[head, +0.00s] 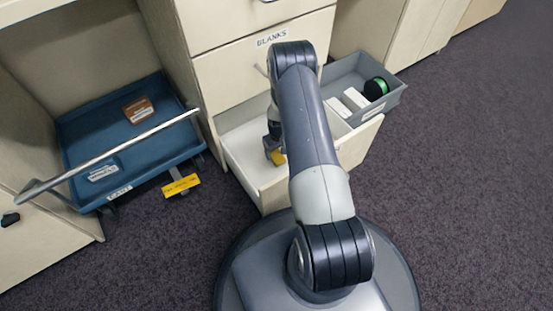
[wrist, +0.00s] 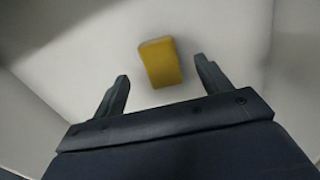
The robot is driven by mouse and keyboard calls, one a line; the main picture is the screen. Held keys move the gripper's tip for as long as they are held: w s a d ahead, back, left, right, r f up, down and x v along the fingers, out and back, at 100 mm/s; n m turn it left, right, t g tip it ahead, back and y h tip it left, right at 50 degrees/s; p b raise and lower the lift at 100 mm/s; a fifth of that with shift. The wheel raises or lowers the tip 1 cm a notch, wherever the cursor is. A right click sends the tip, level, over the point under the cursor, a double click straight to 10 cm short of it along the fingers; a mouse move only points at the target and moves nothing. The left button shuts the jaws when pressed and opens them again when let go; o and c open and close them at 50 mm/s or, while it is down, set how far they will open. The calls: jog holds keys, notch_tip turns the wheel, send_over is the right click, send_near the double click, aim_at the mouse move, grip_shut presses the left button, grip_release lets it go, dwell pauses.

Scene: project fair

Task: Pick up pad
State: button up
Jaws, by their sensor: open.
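A small yellow block, which looks like the pad (wrist: 160,63), lies on the pale floor of an open drawer (head: 240,165). In the head view its edge (head: 279,158) shows beside my gripper (head: 273,152), and my arm hides part of the drawer. In the wrist view my gripper (wrist: 161,70) is open and empty. Its two fingers stand apart on either side of the near end of the yellow block, with gaps on both sides. I cannot tell how high the fingers are above the drawer floor.
A blue cart tray (head: 85,150) with a metal handle holds a brown item (head: 138,109) and a grey item (head: 104,171). A yellow label (head: 181,185) is beside it. A grey bin (head: 391,98) right of the drawer holds white boxes and a black-green roll (head: 375,89). Carpet at right is clear.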

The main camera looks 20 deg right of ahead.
aim_at(278, 158)
notch_tip(278, 158, down, 6)
jog(key=b, duration=0.3)
jog(key=shift+w+r, duration=0.1)
jog(key=shift+r, duration=0.15)
jog(key=shift+c, duration=0.2)
jog(key=c, duration=1)
notch_tip(278, 158, up, 10)
jog(key=p, duration=0.4)
